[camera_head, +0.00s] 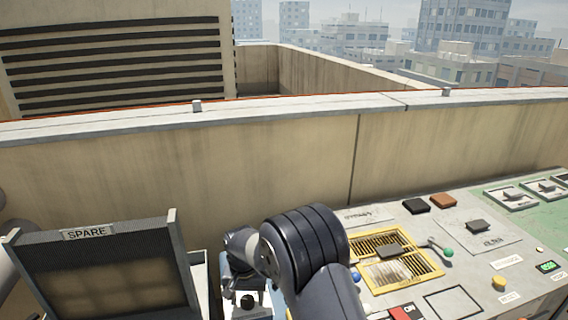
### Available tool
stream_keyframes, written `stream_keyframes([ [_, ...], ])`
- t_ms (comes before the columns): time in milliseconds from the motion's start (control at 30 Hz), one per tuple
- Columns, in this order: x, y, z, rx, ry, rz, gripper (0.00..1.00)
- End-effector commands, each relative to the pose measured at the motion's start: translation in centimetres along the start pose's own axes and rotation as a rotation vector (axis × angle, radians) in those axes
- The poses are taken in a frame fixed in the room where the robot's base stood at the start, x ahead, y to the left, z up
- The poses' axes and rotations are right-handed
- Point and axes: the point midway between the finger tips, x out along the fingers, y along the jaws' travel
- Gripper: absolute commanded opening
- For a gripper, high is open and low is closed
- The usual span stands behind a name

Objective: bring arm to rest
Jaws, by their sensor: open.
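My dark arm (302,248) rises from the bottom edge, right of the middle, and bends over to the left. Its far part (240,243) hangs between the SPARE box and the control panel. I cannot make out my gripper's fingers; the arm hides what lies behind it. I see nothing held.
A dark open box marked SPARE (112,270) stands at lower left. A grey-green control panel (470,270) fills the lower right, with a yellow-framed grille (408,274), a green-knobbed lever (437,246) and dark and brown blocks. A parapet wall (280,155) runs behind them.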

Motion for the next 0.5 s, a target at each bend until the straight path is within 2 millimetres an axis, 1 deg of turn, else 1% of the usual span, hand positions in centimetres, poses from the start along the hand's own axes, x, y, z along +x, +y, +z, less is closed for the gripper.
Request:
stream_keyframes([
  [300,-0.03,-0.01,0.01,0.252,0.000,0.000,0.59],
  [500,-0.01,-0.02,0.00,0.372,0.000,0.000,0.59],
])
